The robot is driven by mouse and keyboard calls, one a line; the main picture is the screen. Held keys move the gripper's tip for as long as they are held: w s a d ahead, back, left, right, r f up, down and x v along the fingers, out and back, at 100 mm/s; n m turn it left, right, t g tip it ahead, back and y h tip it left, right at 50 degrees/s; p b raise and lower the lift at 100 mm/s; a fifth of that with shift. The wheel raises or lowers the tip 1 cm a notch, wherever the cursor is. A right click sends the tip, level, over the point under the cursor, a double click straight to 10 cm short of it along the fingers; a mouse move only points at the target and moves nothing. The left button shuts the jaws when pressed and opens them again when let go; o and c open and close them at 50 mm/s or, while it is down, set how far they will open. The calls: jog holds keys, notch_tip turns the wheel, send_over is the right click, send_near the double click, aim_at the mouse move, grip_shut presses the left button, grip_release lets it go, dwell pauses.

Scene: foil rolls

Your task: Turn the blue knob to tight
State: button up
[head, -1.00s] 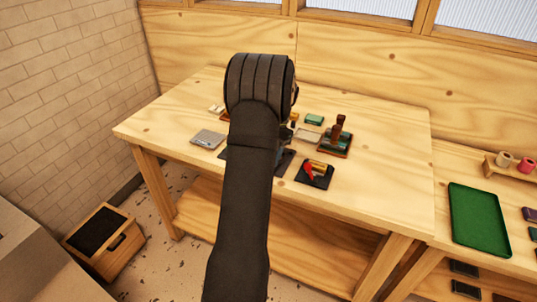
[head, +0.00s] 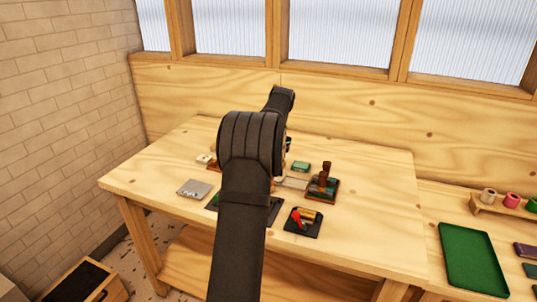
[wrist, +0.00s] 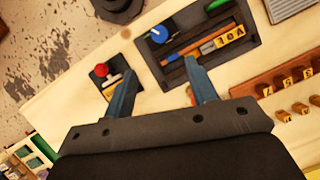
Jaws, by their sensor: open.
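A round blue knob (wrist: 158,35) with a pale mark on its top shows in the wrist view. It sits at the end of a dark tray (wrist: 252,38), beyond my fingertips. My gripper (wrist: 160,68) is open and empty, its two blue-grey fingers apart above the table. The knob lies ahead of the gap between them, and the fingers do not appear to touch it. Lettering for the knob's settings is not readable. In the head view my arm hides the gripper and the knob; only part of the dark tray (head: 212,204) shows beside the arm.
A red-knobbed lever on a black plate (wrist: 105,84) stands close by the left finger; it also shows in the head view (head: 303,222). A brown rack (wrist: 284,80) lies right.

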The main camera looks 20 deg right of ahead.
jog(key=shift+v, duration=1.85)
jog(key=x, duration=1.7)
jog(key=shift+f, duration=0.2)
jog(key=shift+r, duration=0.1)
